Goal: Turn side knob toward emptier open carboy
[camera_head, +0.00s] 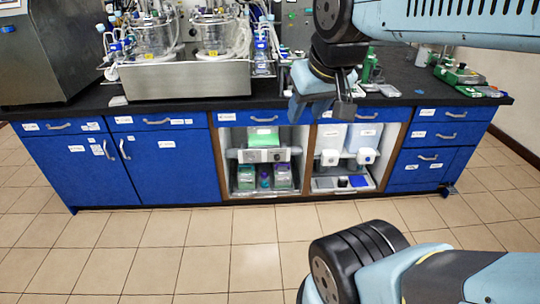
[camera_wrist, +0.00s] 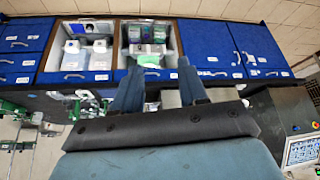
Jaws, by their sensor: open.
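Two pale carboys stand side by side in the right open compartment under the bench, a left one (camera_head: 331,136) and a right one (camera_head: 362,137). Each has a white round fitting low at its front, the left fitting (camera_head: 330,157) and the right fitting (camera_head: 366,156). I cannot tell which carboy is emptier, or make out a separate side knob. In the wrist view, the carboys appear inverted at upper left (camera_wrist: 88,60). My gripper (camera_wrist: 159,88) is open and empty, its two blue fingers apart. In the head view, it hangs at the bench front edge, above the compartments.
The black bench top (camera_head: 410,84) carries twin glass reactors (camera_head: 153,38) on a steel stand at left and green items (camera_head: 459,75) at right. The left open compartment holds a green-topped container (camera_head: 264,137) and boxes. The tiled floor (camera_head: 190,255) in front is clear.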

